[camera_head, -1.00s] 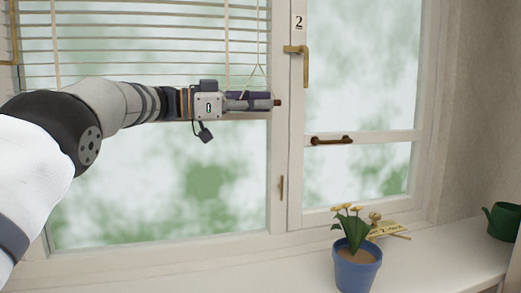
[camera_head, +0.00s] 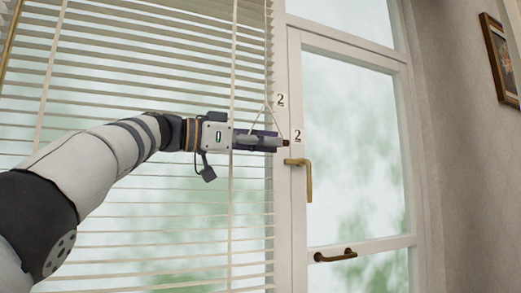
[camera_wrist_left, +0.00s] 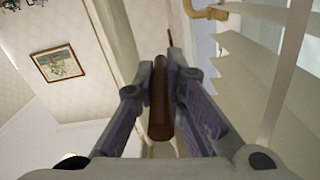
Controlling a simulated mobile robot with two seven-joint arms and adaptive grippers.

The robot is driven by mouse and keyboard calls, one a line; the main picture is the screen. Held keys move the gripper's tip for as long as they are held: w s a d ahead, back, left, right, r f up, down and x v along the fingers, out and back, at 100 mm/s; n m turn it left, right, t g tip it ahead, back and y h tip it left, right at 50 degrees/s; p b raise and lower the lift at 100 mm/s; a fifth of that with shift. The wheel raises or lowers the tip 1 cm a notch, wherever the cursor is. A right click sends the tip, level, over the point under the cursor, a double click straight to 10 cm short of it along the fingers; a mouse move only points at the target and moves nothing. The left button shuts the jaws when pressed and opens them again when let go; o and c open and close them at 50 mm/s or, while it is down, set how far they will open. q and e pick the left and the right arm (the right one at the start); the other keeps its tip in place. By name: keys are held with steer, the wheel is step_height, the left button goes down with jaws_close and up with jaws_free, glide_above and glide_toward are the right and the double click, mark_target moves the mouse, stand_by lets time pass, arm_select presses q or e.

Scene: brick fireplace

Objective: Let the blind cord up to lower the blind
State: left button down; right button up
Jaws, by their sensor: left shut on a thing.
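The white slatted blind (camera_head: 150,75) hangs over the left window and its slats reach down to near the bottom of the head view. My left gripper (camera_head: 272,141) is at the blind's right edge, beside the window post. It is shut on the brown cord knob (camera_wrist_left: 160,108), whose end (camera_head: 286,143) shows past the fingertips in the head view. The pale blind cord (camera_head: 267,70) runs up from the gripper, with a small triangle of strands just above it. My right gripper is not in view.
A brass window handle (camera_head: 308,176) sits just right of and below the gripper. A brass pull (camera_head: 335,256) is lower on the right window. A framed picture (camera_head: 502,60) hangs on the right wall.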

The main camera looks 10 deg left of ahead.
arm_select(q)
steer(key=c, duration=1.6)
jaws_free()
steer(key=shift+r, duration=0.1)
steer(key=shift+c, duration=0.2)
steer(key=shift+s, duration=0.15)
steer(key=shift+w+a, duration=0.1)
steer(key=shift+w, duration=0.2)
steer(key=shift+s+a, duration=0.1)
steer(key=shift+s, duration=0.15)
steer(key=v, duration=1.1)
steer(key=shift+a, duration=0.3)
